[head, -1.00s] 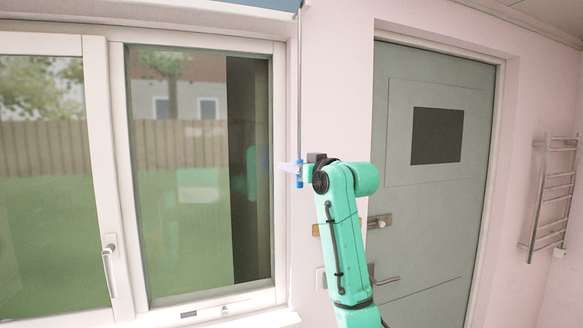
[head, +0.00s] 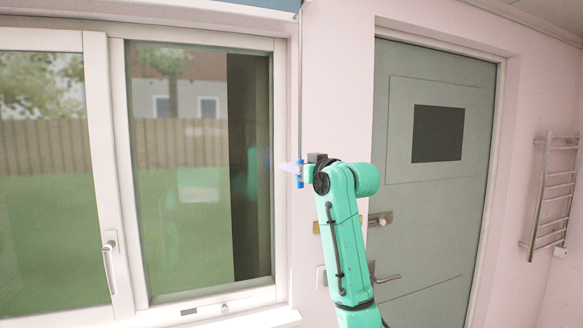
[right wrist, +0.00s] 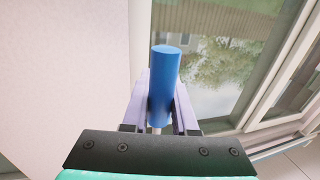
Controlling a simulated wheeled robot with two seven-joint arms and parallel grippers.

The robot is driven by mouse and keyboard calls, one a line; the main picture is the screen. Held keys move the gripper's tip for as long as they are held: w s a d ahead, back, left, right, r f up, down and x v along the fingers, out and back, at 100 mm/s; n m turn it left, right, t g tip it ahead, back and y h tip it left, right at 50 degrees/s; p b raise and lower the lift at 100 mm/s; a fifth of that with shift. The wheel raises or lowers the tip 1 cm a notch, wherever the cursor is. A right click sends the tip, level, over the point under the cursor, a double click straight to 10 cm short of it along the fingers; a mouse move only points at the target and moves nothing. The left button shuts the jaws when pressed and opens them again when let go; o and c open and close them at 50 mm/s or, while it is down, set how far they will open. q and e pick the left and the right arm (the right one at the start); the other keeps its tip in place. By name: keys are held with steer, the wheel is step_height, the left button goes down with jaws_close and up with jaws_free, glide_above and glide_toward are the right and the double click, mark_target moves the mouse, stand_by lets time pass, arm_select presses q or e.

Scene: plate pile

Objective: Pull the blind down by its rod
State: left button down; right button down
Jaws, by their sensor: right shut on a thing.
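The blind (head: 230,5) shows as a blue strip at the top edge of the head view, above the window. Its thin grey rod (head: 299,90) hangs down along the right side of the window frame and ends in a blue handle (head: 299,182). My right gripper (head: 291,168) is at the handle. In the right wrist view the blue handle (right wrist: 164,75) stands between the two pale fingers, which are shut on it. The fingers hide part of the handle. My left gripper is not in view.
A window (head: 190,180) with a white frame and a lever handle (head: 109,262) is at the left. A grey-green door (head: 430,190) with a latch and lever stands right of my arm. A towel rail (head: 553,190) hangs on the far right wall.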

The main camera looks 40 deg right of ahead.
step_height(320, 180, down, 44)
steer(key=b, duration=3.2)
steer(key=shift+r, duration=0.15)
steer(key=c, duration=0.7)
jaws_free()
steer(key=shift+s+r, duration=0.1)
steer(key=shift+s, duration=0.1)
steer(key=s+a+b, duration=0.1)
steer(key=s+b, duration=0.2)
steer(key=s, duration=1.1)
steer(key=shift+s+b, duration=0.25)
steer(key=shift+b, duration=0.1)
